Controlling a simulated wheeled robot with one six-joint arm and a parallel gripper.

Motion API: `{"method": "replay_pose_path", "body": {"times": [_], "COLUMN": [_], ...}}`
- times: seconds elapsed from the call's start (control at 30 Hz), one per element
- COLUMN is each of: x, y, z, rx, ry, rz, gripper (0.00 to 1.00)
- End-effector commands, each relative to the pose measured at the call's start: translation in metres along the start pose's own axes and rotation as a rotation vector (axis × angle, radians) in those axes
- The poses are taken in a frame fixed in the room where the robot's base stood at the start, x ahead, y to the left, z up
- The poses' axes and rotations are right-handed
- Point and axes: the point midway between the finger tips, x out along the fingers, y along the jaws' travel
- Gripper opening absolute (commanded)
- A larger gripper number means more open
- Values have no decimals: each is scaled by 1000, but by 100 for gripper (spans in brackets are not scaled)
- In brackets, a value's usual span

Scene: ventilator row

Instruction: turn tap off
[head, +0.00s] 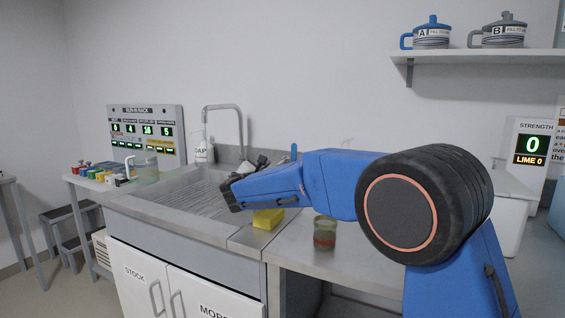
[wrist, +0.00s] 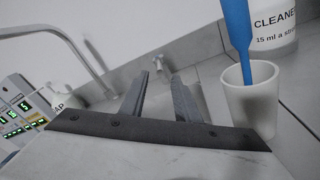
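The tap's grey spout (head: 239,125) arches over the back of the sink (head: 165,203); it also shows at the left of the wrist view (wrist: 82,45). A small metal fitting (wrist: 157,63), which looks like the tap's handle, stands by the back wall, beyond and between my fingertips. My gripper (wrist: 160,78) is open and empty, its two fingers apart and pointing toward that fitting without visibly touching it. In the head view my arm hides the fitting. I cannot tell whether water runs from the spout.
A white cup (wrist: 252,100) holding a blue-handled tool stands close right of my fingers, before a cleaner container (wrist: 273,25). A soap bottle (head: 201,150) stands behind the sink.

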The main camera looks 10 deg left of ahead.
Motion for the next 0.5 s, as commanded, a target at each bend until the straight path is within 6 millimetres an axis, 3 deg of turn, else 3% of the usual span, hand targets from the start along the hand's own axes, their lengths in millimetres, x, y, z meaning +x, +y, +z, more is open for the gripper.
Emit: {"method": "replay_pose_path", "body": {"times": [0.1,0.37,0.5], "x": [18,38,60], "y": [-2,-4,-5], "z": [-7,-6,-6], "rx": [-15,-15,-16], "ry": [-12,-17,-18], "rz": [17,19,18], "gripper": [29,29,29]}}
